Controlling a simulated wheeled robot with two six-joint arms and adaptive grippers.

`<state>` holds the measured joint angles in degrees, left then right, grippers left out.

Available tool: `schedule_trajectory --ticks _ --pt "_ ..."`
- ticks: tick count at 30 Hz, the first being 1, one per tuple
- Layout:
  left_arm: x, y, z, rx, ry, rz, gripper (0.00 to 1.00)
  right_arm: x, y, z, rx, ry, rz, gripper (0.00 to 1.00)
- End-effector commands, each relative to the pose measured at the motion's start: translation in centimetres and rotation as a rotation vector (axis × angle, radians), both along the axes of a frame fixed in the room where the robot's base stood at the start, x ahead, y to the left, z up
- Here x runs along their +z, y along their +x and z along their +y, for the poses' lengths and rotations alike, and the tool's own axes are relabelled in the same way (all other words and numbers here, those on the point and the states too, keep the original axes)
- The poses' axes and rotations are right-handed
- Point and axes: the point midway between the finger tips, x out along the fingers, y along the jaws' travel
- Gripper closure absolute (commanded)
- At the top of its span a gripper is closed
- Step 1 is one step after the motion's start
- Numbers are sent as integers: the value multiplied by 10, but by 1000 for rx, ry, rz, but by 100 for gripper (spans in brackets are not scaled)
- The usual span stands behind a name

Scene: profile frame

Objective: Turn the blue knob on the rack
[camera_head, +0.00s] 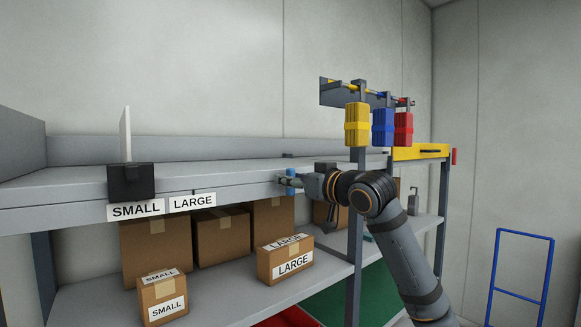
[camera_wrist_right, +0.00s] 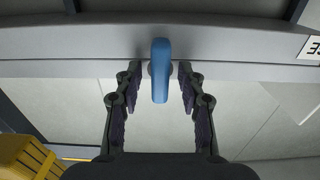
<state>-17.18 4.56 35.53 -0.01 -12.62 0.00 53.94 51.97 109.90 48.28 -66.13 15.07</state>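The blue knob (camera_head: 290,177) sits on the front edge of the rack's upper shelf (camera_head: 240,184). In the right wrist view the knob (camera_wrist_right: 160,70) stands out from the grey shelf edge (camera_wrist_right: 230,68) as a long rounded handle. My right gripper (camera_head: 288,181) is at the knob. In the wrist view its two fingers (camera_wrist_right: 160,76) are open, one on each side of the knob, with a gap on both sides. The head view hides part of the knob behind the fingers. My left gripper is in neither view.
Small and large labelled boxes (camera_head: 293,263) stand on the lower shelf (camera_head: 250,299). A black box (camera_head: 131,182) is on the shelf edge at left. Yellow, blue and red packs (camera_head: 357,125) hang from a bar above my right arm. A rack post (camera_head: 354,265) stands close by.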

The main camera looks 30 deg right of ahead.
Motion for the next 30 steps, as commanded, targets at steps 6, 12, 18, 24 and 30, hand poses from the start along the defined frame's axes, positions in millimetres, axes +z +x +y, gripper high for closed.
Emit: schedule_trajectory --ticks 6,12,18,24,30 --pt "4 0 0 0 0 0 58 -1 7 1 0 -1 1 60" --pt "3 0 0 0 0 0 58 -2 6 1 0 -1 1 70" --pt "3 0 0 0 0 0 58 -1 6 1 0 -1 1 97" --pt "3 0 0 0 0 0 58 -1 6 1 0 4 0 100" --pt "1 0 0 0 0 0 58 -1 6 0 0 54 3 100"
